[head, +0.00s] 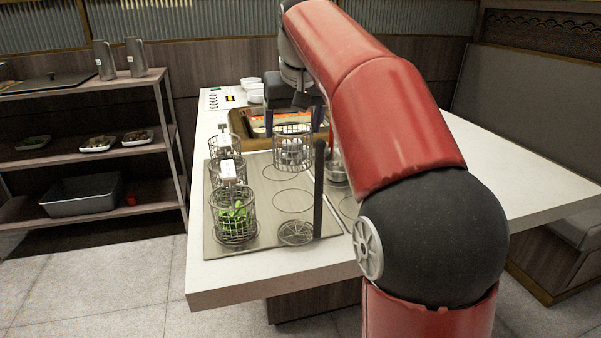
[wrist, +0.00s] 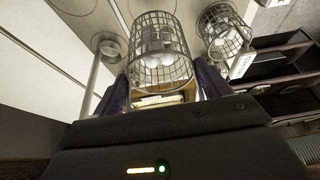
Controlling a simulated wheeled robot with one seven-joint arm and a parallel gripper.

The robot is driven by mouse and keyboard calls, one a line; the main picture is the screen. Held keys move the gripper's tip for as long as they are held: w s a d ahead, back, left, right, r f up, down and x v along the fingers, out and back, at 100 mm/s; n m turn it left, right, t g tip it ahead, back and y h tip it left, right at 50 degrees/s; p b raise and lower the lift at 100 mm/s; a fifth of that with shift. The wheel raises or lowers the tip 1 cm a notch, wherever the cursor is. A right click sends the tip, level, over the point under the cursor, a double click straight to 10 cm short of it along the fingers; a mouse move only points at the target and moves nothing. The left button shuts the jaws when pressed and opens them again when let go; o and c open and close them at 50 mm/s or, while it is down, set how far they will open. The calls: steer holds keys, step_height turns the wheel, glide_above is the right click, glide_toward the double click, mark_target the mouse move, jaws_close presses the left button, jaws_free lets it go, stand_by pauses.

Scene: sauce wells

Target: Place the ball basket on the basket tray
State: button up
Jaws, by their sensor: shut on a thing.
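My gripper (head: 294,121) points down over the counter and is shut on the ball basket (head: 292,152), a round wire basket with pale balls inside. In the wrist view the ball basket (wrist: 160,62) hangs between the dark fingers of my gripper (wrist: 163,92). The basket tray (head: 265,212) is a flat metal plate with thin ring marks. The ball basket is over its back part, upright or nearly so. I cannot tell whether its bottom touches the plate. My gripper hides the basket's handle.
Several wire baskets with white handles stand along the tray's left side; the front one (head: 235,222) holds green food. A low wire disc (head: 296,233) lies at the tray's front.

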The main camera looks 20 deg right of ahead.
mark_target(295, 132)
step_height(295, 132, down, 4)
steer(key=b, duration=0.3)
steer(key=shift+f+b, duration=0.1)
steer(key=shift+b, duration=0.3)
step_height(295, 132, down, 5)
steer(key=b, duration=0.5)
steer(key=shift+r, duration=0.3)
steer(key=shift+f, duration=0.1)
steer(key=o, duration=1.5)
